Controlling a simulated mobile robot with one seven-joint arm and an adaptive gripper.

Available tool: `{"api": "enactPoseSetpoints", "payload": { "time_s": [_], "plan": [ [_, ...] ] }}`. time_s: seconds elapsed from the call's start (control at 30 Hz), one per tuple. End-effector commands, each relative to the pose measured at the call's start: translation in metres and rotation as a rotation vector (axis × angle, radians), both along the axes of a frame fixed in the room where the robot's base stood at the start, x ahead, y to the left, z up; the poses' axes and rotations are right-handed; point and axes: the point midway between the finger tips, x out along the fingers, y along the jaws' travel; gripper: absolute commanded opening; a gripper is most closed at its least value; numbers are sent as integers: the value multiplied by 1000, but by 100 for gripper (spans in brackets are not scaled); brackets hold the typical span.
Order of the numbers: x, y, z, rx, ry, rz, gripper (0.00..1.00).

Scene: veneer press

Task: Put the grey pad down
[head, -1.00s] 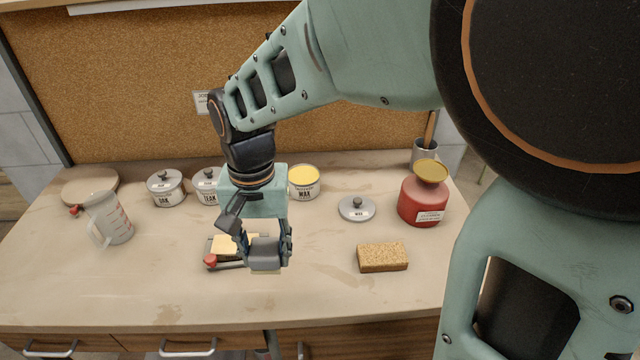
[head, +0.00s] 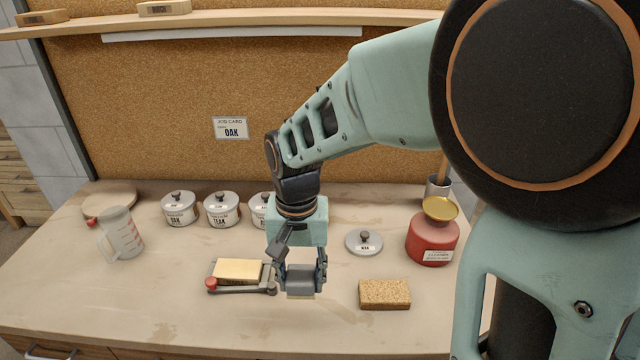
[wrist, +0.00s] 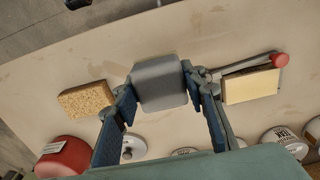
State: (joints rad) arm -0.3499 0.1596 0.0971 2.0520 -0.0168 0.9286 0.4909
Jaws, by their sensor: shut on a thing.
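The grey pad (head: 301,279) is held in my gripper (head: 301,270), with a thin pale strip along its lower edge. In the wrist view the grey pad (wrist: 160,82) sits between the two fingertips, and both fingers touch its sides. The pad is over the middle of the bench, between the small press and the tan sponge block. I cannot tell whether its underside touches the bench top.
A small press (head: 273,291) with a red knob and a pale yellow block is just left. A sponge block (head: 384,294) is right. A grey lid (head: 364,242), red pot (head: 432,240), labelled tins (head: 222,210) and clear jug (head: 121,235) stand behind. The front bench (head: 330,330) is clear.

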Motion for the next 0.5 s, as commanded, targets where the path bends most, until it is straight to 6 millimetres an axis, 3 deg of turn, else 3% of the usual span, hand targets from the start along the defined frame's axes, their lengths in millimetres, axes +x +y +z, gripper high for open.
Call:
{"api": "enactPoseSetpoints", "payload": {
  "time_s": [0.2, 0.5],
  "plan": [
    [36, -24, -36, -2, 4, -2, 19],
    [54, -35, -60, 0, 0, 1, 19]
  ]
}}
